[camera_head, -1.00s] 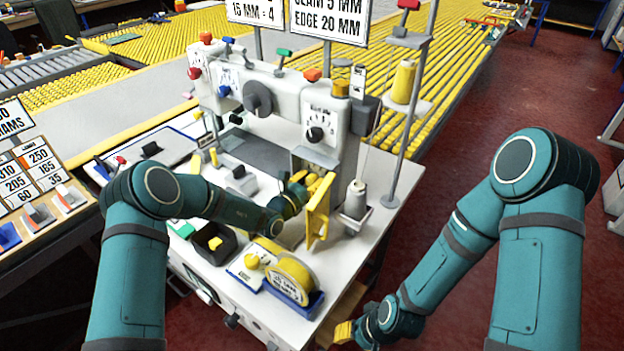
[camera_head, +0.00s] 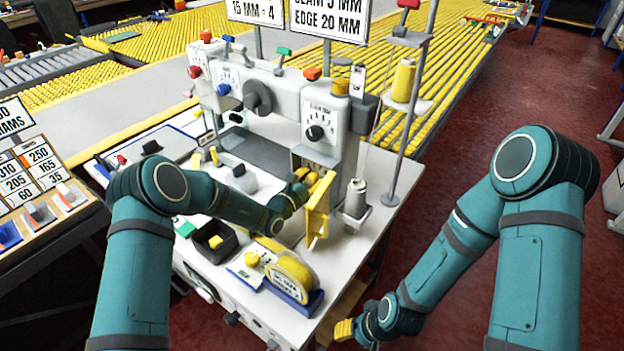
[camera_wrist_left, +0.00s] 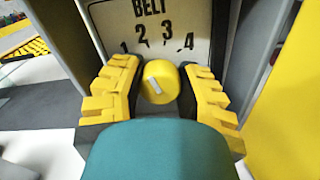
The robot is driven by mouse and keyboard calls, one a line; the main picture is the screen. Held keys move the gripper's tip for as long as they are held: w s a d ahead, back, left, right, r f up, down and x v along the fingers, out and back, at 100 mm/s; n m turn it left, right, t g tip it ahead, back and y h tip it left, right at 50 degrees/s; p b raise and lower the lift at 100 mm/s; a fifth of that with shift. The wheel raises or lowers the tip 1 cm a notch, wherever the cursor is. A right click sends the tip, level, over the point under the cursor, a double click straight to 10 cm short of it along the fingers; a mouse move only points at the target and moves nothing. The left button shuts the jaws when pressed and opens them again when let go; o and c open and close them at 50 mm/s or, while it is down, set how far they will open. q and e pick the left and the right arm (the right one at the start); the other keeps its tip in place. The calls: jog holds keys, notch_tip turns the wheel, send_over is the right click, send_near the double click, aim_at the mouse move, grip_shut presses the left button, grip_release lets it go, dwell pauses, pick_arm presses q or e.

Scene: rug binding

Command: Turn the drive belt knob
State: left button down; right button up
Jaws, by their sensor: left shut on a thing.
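In the left wrist view, the yellow drive belt knob (camera_wrist_left: 160,82) sits under a white plate (camera_wrist_left: 150,35) marked BELT with numbers 1 to 4. A pale mark on the knob's face is tilted. My left gripper (camera_wrist_left: 155,95) has its yellow fingers on both sides of the knob and is shut on it. In the head view, my left gripper (camera_head: 297,194) reaches into the sewing machine (camera_head: 275,98) beside an open yellow cover (camera_head: 318,208); the knob is hidden there. My right gripper (camera_head: 345,329) hangs low by the table's front right; its fingers are too small to judge.
A yellow tape roll (camera_head: 289,275) in a blue holder and a black box (camera_head: 213,240) stand in front of the machine. A thread cone (camera_head: 356,197) and a thread stand (camera_head: 404,140) are to the right of the cover.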

pick_arm(q)
jog(key=c, duration=0.9)
grip_release()
jog(key=shift+f, duration=0.15)
jog(key=shift+o, duration=0.2)
jog(key=v, duration=1.2)
